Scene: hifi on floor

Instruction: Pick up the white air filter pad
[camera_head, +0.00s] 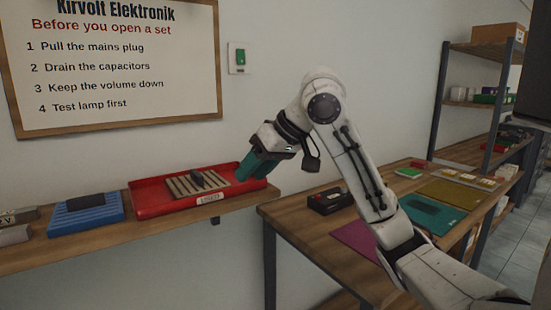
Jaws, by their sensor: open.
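I cannot make out a white air filter pad for certain. A pale beige slatted piece (185,188) with a small dark object (198,178) on it lies in the red tray (150,204) marked "USED" on the wall shelf. My gripper (252,168) has green fingers and hangs at the right end of this tray, to the right of the slatted piece. It is open, and I see nothing between its fingers. Whether the fingers touch the tray is unclear. Small whitish pieces (466,177) lie at the back of the right-hand table, too small to identify.
A blue ribbed holder (88,218) with a dark block (86,201) stands left of the tray. On the right table (300,220) are a black box (330,201), a magenta mat (352,238) and a teal mat (432,215). A metal-framed rack (438,100) stands behind.

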